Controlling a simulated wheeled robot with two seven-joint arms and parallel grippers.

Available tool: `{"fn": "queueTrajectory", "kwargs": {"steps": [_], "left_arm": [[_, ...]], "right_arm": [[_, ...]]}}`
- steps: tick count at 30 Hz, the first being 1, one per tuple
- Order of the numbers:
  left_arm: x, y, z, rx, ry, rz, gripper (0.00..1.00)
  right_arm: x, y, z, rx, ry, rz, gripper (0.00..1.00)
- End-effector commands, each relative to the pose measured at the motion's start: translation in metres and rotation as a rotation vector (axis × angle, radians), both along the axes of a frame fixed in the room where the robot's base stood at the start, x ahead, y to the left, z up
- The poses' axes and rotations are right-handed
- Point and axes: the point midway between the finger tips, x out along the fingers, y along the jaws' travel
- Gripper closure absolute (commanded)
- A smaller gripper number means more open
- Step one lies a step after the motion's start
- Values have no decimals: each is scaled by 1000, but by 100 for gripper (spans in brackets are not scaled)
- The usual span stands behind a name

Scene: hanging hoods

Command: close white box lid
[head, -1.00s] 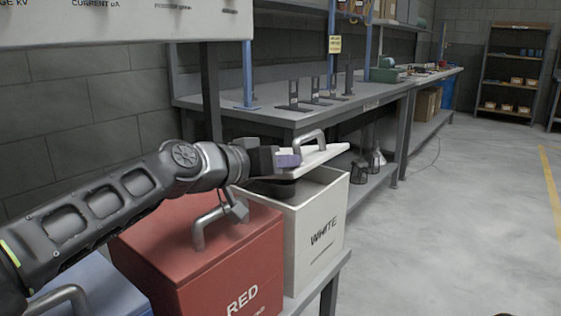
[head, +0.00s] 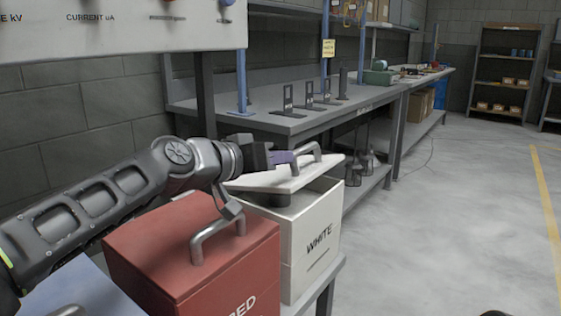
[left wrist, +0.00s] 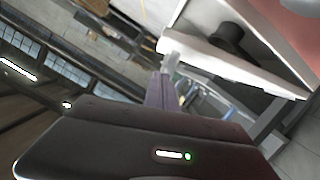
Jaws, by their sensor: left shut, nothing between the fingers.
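The white box (head: 312,240) stands to the right of the red box. Its white lid (head: 268,181) sits tilted and skewed above it, with a gap on the right side and a dark object (head: 266,199) showing beneath. The lid has a grey handle (head: 314,148). My left gripper (head: 291,157) is shut and empty, with its purple fingers just above the lid at the left of the handle; I cannot tell if they touch it. In the left wrist view, the fingers (left wrist: 161,90) point toward a white slab (left wrist: 225,62), apparently the lid.
A red box (head: 190,250) with a handle stands close below my left arm, and a blue surface (head: 75,290) lies left of it. A grey workbench (head: 300,118) with dark stands runs behind. The floor (head: 450,230) on the right is clear.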

Motion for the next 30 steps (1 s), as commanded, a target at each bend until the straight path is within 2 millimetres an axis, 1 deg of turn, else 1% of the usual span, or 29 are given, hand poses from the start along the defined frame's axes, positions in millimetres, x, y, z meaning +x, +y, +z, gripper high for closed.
{"fn": "queueTrajectory", "kwargs": {"steps": [1,3,9,12,15,19,26,30], "left_arm": [[-4,5,8,1,-2,3,100],[-18,16,7,1,-3,7,100],[-53,41,19,1,-2,4,100],[-66,50,23,1,-2,3,100],[-74,56,25,1,0,2,100],[-78,59,27,-1,0,1,100],[-78,59,27,-1,1,0,100],[-76,60,24,-1,5,5,100]], "right_arm": [[0,0,5,0,0,2,48],[1,0,-5,0,-2,0,48],[2,0,-11,-1,-5,-3,48],[2,0,-11,-1,-5,-3,48],[3,0,-11,-1,-5,-3,48],[3,0,-11,0,-5,-3,48],[3,0,-11,0,-5,-3,48],[3,0,-11,0,-6,-2,59]]}}
